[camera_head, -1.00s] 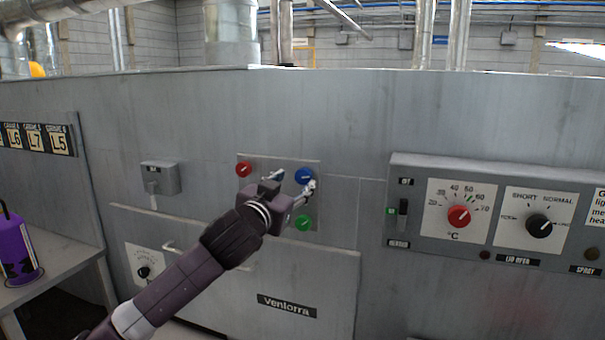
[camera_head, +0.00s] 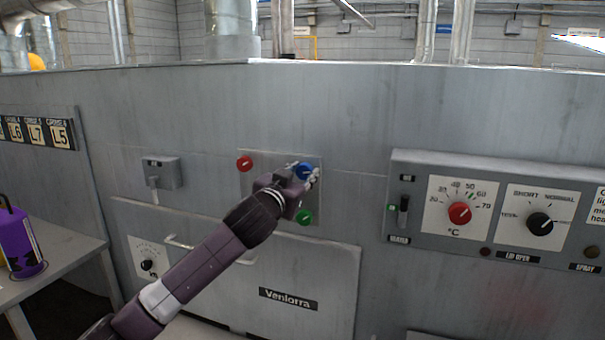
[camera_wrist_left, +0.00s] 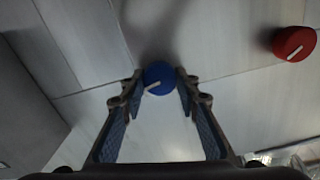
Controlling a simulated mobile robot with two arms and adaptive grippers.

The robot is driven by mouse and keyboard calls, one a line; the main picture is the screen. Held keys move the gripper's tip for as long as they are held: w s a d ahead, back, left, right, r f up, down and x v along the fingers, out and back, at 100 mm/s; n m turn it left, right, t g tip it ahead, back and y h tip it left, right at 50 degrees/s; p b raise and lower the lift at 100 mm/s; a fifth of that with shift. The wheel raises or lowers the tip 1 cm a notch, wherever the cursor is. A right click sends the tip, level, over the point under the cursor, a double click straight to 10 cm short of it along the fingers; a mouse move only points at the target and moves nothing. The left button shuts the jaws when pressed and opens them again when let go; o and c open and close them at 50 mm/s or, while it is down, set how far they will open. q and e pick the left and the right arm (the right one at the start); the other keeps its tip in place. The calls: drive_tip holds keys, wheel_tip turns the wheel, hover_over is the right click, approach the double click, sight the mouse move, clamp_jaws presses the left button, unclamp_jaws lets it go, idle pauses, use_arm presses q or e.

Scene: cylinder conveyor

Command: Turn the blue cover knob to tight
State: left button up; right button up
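The blue cover knob (camera_head: 304,171) is on the grey machine panel, between a red knob and a green knob. It also shows in the left wrist view (camera_wrist_left: 159,77), with a pale pointer line on its face. My left gripper (camera_head: 304,174) is at the blue knob, with one fingertip on each side of it. In the left wrist view the left gripper (camera_wrist_left: 160,83) is apart, with the knob between its tips; I cannot tell whether the fingers touch it. My right gripper is in neither view.
The red knob (camera_head: 244,163) is left of the blue one, and the green knob (camera_head: 304,217) is just below it. A control box (camera_head: 478,258) with dials juts out to the right. A purple container (camera_head: 19,240) stands on a side table at the left.

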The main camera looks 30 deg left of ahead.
use_arm(q)
drive_tip(key=c, duration=0.3)
